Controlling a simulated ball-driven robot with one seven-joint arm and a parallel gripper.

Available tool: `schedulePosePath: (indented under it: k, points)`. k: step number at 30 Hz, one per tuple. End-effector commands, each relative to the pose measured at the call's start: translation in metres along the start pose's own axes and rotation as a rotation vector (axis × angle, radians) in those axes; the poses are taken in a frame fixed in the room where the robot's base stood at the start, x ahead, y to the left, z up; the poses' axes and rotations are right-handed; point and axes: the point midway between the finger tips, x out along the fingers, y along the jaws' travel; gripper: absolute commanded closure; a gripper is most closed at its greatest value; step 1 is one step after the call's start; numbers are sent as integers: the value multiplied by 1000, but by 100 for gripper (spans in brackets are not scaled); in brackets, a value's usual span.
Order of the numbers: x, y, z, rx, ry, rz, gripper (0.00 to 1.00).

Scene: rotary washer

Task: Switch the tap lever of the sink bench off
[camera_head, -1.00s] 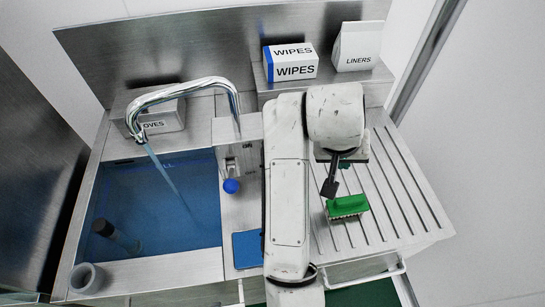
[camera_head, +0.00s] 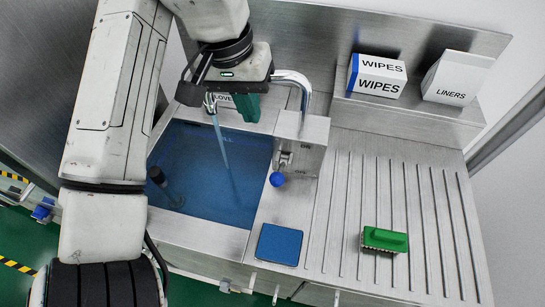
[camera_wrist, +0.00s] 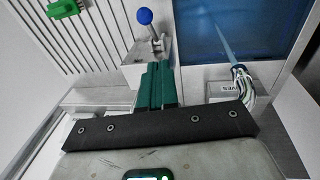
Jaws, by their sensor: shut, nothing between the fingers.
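The tap lever has a blue ball knob (camera_head: 277,179) on a short stem at the front of the steel tap box (camera_head: 311,135). The knob also shows in the wrist view (camera_wrist: 145,16), beyond the fingertips. The curved chrome tap (camera_head: 292,78) is partly hidden by my arm. A stream of water (camera_head: 221,143) runs from its spout into the blue sink basin (camera_head: 208,185). My gripper (camera_head: 247,108) is up and left of the knob in the head view, apart from it. Its green fingers, also in the wrist view (camera_wrist: 158,78), are shut and empty.
A green brush (camera_head: 385,239) lies on the ribbed draining board (camera_head: 340,220). A blue pad (camera_head: 279,245) lies in front of the lever. A wipes box (camera_head: 377,78) and a liners box (camera_head: 455,80) stand on the back shelf.

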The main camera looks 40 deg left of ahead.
Motion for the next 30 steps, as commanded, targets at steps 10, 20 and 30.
schedulePosePath:
  k: [10, 20, 30]
  points:
    - [13, 2, 0, 3, -1, 4, 100]
    - [69, 1, 0, 0, -2, 2, 100]
    - [119, 10, 13, 2, 0, 2, 100]
